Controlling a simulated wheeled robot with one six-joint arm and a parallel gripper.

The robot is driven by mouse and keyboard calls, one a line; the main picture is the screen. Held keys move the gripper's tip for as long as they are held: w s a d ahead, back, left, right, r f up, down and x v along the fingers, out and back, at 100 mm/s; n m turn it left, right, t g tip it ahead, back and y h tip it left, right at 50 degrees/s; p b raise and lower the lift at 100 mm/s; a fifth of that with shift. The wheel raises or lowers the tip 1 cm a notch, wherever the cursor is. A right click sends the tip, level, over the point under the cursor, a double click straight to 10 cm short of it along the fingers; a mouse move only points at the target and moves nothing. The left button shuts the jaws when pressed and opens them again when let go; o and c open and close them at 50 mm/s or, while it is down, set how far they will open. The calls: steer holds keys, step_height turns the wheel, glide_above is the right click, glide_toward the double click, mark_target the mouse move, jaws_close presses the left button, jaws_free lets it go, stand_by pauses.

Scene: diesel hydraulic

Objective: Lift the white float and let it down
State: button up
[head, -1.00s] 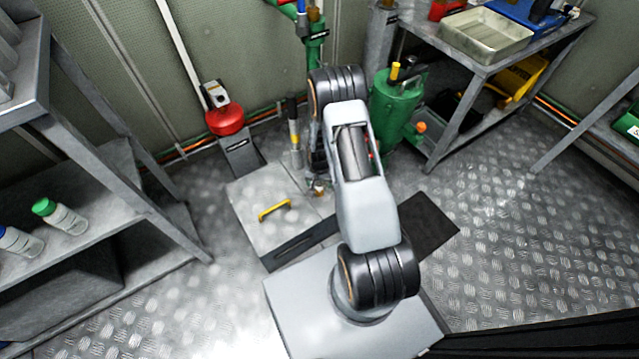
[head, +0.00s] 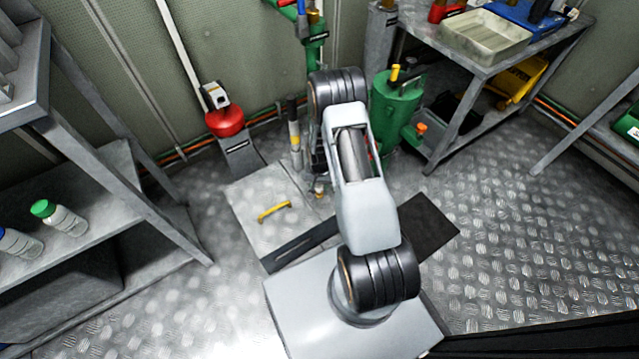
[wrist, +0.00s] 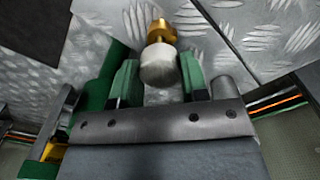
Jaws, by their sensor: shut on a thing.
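The white float (wrist: 158,70) shows in the wrist view as a short pale grey-white cylinder with a rounded end. It sits between the green-padded fingers of my gripper (wrist: 158,62), which is shut on it. A brass fitting (wrist: 160,32) is just beyond the float. I cannot tell how high the float is.
A green tank (head: 395,115) with a yellow-topped part stands right of my arm. A grey-handled lever (head: 295,135) and a red round device (head: 225,122) stand to the left. A floor plate with a yellow handle (head: 275,211) lies in front. Shelves (head: 130,205) and a bench (head: 490,65) flank the space.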

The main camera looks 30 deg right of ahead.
step_height(320, 180, up, 8)
steer(key=p, duration=0.5)
jaws_close()
steer(key=shift+f, duration=0.15)
steer(key=o, duration=1.2)
jaws_free()
step_height(320, 180, up, 14)
steer(key=p, duration=0.4)
steer(key=shift+f, duration=0.1)
